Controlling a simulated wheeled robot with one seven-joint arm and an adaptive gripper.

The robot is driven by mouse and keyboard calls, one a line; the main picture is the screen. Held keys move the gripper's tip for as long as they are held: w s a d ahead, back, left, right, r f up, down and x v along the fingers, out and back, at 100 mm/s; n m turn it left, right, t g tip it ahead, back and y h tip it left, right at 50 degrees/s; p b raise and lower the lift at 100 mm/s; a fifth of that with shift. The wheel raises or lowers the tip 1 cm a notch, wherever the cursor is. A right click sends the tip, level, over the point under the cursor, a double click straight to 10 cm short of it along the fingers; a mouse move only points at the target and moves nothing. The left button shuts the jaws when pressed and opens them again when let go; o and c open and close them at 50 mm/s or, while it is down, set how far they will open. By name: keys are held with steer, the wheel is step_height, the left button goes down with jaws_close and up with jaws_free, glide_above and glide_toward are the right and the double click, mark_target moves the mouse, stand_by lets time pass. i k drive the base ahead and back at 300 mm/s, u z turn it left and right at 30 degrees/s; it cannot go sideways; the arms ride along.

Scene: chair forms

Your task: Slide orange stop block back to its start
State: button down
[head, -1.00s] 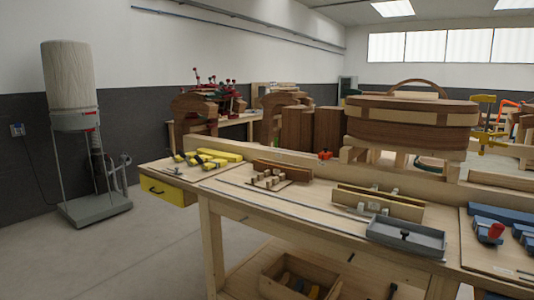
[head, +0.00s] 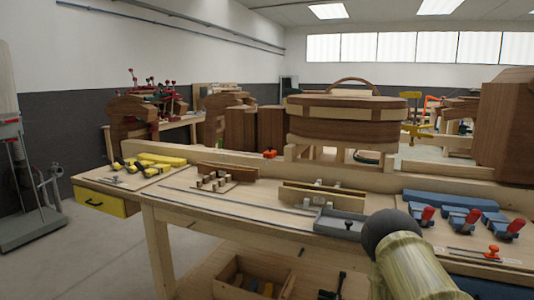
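A small orange block (head: 492,252) sits on a thin metal rail (head: 470,254) on the board at the right end of the workbench. It is near the right part of the rail, close to the picture's edge. A second small orange-red piece (head: 270,153) sits at the bench's back rail, left of centre. My gripper is not in view, so I cannot see its state or where it is relative to either piece.
Blue clamps with red handles (head: 463,217) stand just behind the rail. A grey tray (head: 339,225) lies at the bench's front edge. Wooden fixtures (head: 322,197) and yellow clamps (head: 147,165) lie farther left. A tall brown block (head: 504,125) stands at the back right.

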mark_target(268, 155)
steer(key=u, duration=1.25)
steer(key=i, duration=0.8)
steer(key=z, duration=1.1)
